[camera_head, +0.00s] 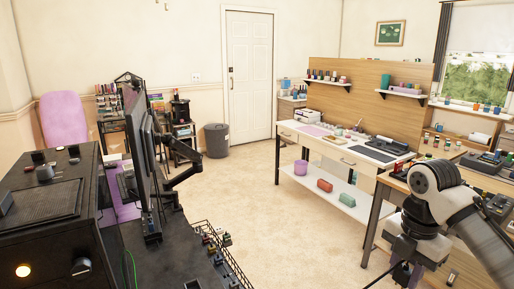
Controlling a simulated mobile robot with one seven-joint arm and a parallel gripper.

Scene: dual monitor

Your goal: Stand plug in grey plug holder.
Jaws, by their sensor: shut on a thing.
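My gripper (402,271) is at the lower right, pointing down, with its fingers close to the bottom edge of the picture. It is shut on a small dark thing, apparently the plug; a thin dark cord trails from it to the lower left. The plug's shape and tilt are too small and dark to tell. I cannot pick out the grey plug holder with certainty. Several small blocks (216,248) stand along the wire-railed edge of the dark desk at the bottom centre, well left of my gripper.
Two monitors (143,150) on a black arm stand above the dark desk at left. A black cabinet (45,235) fills the lower left. A white-topped workbench (335,152) stands behind my gripper, beside a cluttered table. Carpet (275,225) between desk and bench is clear.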

